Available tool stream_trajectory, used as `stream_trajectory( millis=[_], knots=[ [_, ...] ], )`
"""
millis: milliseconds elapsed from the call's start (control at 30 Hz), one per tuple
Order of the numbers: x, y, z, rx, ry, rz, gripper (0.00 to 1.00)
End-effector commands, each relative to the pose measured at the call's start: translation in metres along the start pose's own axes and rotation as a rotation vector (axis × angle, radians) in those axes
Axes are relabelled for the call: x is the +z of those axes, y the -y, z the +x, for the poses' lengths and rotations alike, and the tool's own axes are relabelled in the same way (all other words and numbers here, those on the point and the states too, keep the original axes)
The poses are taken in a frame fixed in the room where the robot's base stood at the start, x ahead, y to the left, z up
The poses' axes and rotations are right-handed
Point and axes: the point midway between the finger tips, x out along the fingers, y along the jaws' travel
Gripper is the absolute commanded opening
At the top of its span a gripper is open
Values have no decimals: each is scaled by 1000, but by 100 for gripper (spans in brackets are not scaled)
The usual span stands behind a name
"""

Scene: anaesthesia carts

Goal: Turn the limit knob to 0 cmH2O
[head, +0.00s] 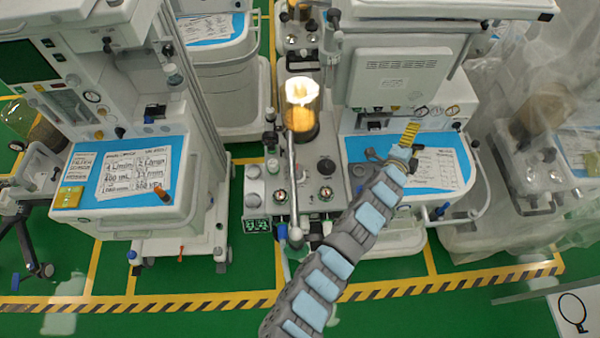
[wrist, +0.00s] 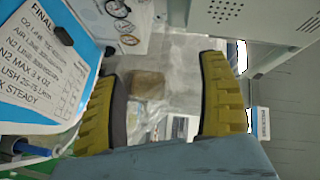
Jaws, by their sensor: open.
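My gripper (head: 409,134) is over the right cart's blue work surface, just below its grey screen housing. In the wrist view its two yellow-and-black fingers (wrist: 163,100) are well apart with nothing between them. A black round knob (head: 326,166) stands on the grey panel of the middle unit, left of my gripper and apart from it. I cannot read its label, so I cannot tell if it is the limit knob. Smaller dials (head: 326,193) sit just below it. No knob shows clearly between the fingers in the wrist view.
A lit glass bellows (head: 301,108) and a metal tube (head: 293,190) rise from the middle unit. The right cart's screen housing (head: 402,78) is close above my gripper. A printed sheet (wrist: 38,70) lies at left in the wrist view. Plastic sheeting (head: 545,110) covers equipment on the right.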

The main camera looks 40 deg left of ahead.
Motion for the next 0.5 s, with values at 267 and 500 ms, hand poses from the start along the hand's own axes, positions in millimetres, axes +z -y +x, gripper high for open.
stream_trajectory(
  millis=[267,500],
  knots=[
    [100,-12,29,272,317,256,75],
    [167,-6,12,522,520,380,75]
  ],
)
